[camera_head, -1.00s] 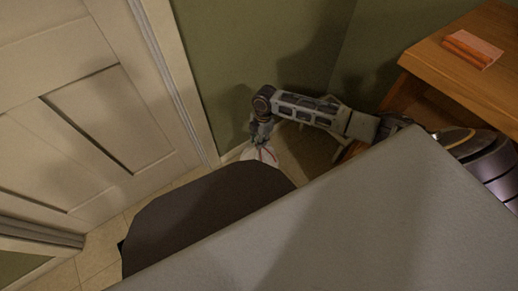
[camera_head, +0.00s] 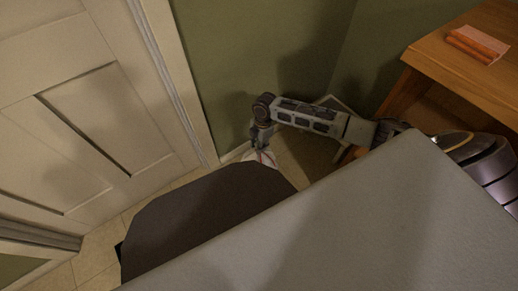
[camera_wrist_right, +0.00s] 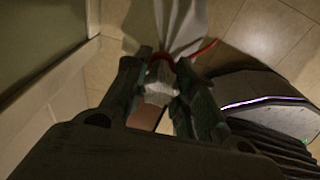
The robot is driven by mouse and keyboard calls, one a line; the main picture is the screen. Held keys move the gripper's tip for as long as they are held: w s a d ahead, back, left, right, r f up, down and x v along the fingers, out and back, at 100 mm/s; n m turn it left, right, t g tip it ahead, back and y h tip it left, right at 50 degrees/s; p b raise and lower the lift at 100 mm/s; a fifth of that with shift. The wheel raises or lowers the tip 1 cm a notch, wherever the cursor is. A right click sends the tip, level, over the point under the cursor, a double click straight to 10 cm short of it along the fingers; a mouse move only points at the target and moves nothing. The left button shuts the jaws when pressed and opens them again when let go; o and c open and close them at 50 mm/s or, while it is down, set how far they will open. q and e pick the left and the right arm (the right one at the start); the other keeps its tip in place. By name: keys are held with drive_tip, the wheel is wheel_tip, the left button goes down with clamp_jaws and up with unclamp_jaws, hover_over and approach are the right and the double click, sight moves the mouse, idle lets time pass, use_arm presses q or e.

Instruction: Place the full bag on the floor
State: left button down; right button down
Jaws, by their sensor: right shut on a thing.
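The full bag is white with a red tie. In the head view only a small part of the bag (camera_head: 262,158) shows, low by the wall, the rest hidden behind my dark base. My right gripper (camera_head: 260,145) reaches down to its top. In the right wrist view the right gripper (camera_wrist_right: 163,85) is shut on the gathered neck of the bag (camera_wrist_right: 184,25), which hangs beyond the fingers over the tiled floor (camera_wrist_right: 265,35). I cannot tell whether the bag's bottom touches the floor. My left gripper is not in view.
A white panelled door (camera_head: 100,110) stands at the left and a green wall (camera_head: 250,60) behind the bag. A wooden cabinet (camera_head: 460,60) with an orange packet (camera_head: 474,44) on it is at the right. Little floor shows between wall and base.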

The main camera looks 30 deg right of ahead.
drive_tip(key=shift+w+f+b, duration=0.1)
drive_tip(key=shift+f+b, duration=0.2)
drive_tip(key=shift+f, duration=0.4)
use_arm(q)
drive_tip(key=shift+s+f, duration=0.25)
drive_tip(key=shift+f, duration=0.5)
use_arm(e)
drive_tip(key=shift+f, duration=0.25)
drive_tip(key=c, duration=1.6)
unclamp_jaws()
drive_tip(key=shift+f, duration=0.15)
drive_tip(key=o, duration=0.4)
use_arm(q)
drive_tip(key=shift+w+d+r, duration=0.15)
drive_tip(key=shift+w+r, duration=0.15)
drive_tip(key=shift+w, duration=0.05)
use_arm(e)
drive_tip(key=shift+o, duration=0.2)
